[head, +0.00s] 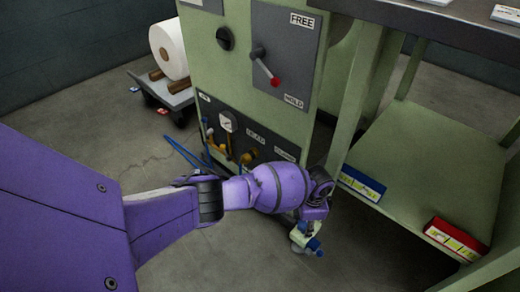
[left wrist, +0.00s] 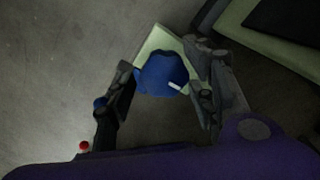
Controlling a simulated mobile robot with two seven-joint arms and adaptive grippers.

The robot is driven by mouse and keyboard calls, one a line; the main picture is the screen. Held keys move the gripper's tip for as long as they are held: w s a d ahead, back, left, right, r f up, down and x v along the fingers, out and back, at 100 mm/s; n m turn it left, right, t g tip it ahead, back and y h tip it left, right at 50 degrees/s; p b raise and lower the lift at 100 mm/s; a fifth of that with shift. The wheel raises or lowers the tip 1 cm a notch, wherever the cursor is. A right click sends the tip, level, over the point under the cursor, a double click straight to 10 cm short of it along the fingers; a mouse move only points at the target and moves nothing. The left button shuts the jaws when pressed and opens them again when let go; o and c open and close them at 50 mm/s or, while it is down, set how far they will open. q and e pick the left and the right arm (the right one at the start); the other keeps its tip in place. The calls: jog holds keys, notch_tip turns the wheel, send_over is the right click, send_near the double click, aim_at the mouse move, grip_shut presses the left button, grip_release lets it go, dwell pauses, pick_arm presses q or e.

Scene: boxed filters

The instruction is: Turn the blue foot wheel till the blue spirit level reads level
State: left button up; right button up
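The blue foot wheel (left wrist: 162,74) is in the left wrist view, in front of a pale green foot plate. In the head view a bit of blue (head: 315,246) shows low by the machine's foot. My left gripper (left wrist: 160,80) has its two fingers apart, one on each side of the wheel. A narrow gap seems to show at the left finger; contact at the right is unclear. In the head view the left gripper (head: 306,230) is mostly hidden by its wrist. The blue spirit level (head: 362,185) lies on the low green shelf; its bubble is too small to read. My right gripper is out of view.
A red spirit level (head: 456,238) lies on the same shelf (head: 425,160), at right. The green machine (head: 235,75) with its red-knobbed lever (head: 266,68) stands behind my arm. A white roll (head: 168,48) rests on a cart at left. The floor in front is clear.

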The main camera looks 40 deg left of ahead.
pick_arm(q)
jog(key=shift+w+r, duration=0.1)
jog(key=c, duration=0.8)
jog(key=shift+d, duration=0.1)
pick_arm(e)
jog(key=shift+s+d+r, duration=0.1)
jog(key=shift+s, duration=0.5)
